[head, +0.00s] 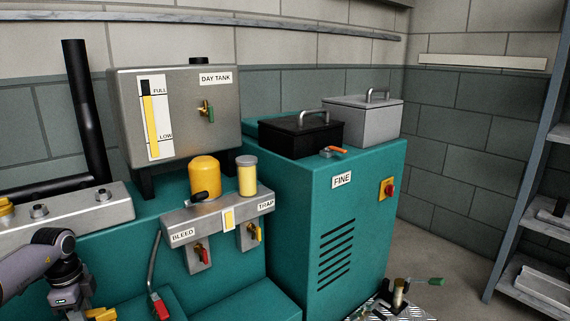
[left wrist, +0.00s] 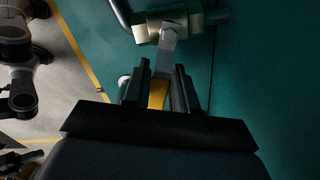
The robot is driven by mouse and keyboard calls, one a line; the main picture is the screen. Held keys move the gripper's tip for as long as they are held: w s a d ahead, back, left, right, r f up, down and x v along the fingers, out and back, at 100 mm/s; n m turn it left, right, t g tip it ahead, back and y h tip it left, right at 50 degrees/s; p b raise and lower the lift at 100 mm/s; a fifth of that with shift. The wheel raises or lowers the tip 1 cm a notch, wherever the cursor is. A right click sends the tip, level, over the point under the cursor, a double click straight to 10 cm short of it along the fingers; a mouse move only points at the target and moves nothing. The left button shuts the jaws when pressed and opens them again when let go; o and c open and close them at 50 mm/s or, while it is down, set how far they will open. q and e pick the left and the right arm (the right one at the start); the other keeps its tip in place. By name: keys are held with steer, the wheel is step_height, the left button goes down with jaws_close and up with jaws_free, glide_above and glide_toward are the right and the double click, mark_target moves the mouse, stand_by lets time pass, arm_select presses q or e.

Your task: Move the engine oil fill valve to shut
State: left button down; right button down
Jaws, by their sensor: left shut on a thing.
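In the left wrist view, a valve with a pale brass body (left wrist: 165,28) sits on a pipe beside a teal panel. A flat metal lever (left wrist: 165,55) runs from it toward me and ends in a yellow grip (left wrist: 157,95). My left gripper (left wrist: 160,84) is shut on that yellow grip, one dark finger on each side. No label shows on this valve, so I cannot read whether it is the engine oil fill valve. In the head view my left arm is at the lower left, its fingers not clearly visible. My right gripper is in neither view.
Bleed (head: 201,254) and trap (head: 254,233) valves hang from a grey bracket. A red-handled lever (head: 160,307) is right of my arm. Floor shows left in the wrist view.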

arm_select(q)
steer(key=n, duration=0.1)
steer(key=w+n, duration=0.1)
steer(key=shift+a+n, duration=0.25)
steer(key=shift+n, duration=0.05)
steer(key=shift+w+a+n, duration=0.15)
steer(key=shift+n, duration=0.45)
steer(key=c, duration=0.9)
jaws_free()
